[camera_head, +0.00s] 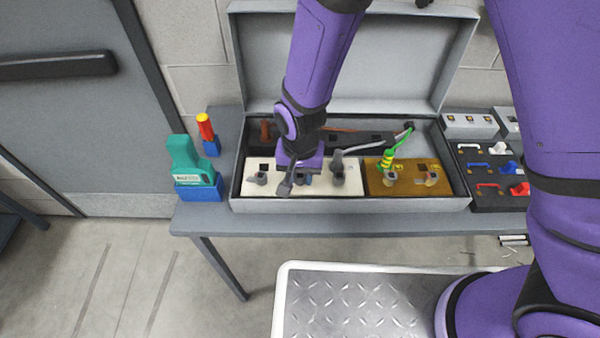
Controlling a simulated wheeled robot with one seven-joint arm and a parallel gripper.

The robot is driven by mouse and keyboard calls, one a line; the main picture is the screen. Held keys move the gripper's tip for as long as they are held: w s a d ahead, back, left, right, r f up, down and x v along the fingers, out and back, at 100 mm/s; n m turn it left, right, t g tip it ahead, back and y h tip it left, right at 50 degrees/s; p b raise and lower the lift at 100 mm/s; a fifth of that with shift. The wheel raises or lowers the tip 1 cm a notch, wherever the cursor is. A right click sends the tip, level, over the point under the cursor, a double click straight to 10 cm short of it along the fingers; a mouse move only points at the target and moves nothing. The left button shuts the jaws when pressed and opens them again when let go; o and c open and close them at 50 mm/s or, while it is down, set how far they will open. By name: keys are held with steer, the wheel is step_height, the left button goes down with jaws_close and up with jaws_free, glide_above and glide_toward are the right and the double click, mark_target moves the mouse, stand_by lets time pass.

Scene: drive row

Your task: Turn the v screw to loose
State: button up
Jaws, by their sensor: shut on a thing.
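An open grey case (350,204) on the table holds a cream panel (320,187) and a brown panel (410,185). Grey screw terminals stand on the cream panel at its left (258,178) and right (339,172). The brown panel carries two more, left (391,177) and right (431,179). My gripper (292,184) points down at the middle of the cream panel, between its two visible terminals. It is shut on a screw there, which its fingers mostly hide. The labels are too small to read, so I cannot tell which screw is marked v.
A green and yellow lead (388,158) and a grey lead (365,147) rise by the brown panel. A teal tool (186,158) in a blue holder and a red cylinder (205,127) stand left. A black tray (480,180) is at right. The raised lid (400,60) stands behind.

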mark_target(300, 178)
steer(key=n, duration=0.3)
steer(key=shift+n, duration=0.3)
steer(key=n, duration=0.3)
steer(key=shift+n, duration=0.4)
steer(key=n, duration=0.3)
steer(key=shift+n, duration=2.1)
steer(key=o, duration=0.9)
steer(key=shift+r, duration=0.1)
step_height(300, 178, up, 11)
steer(key=shift+f, duration=0.15)
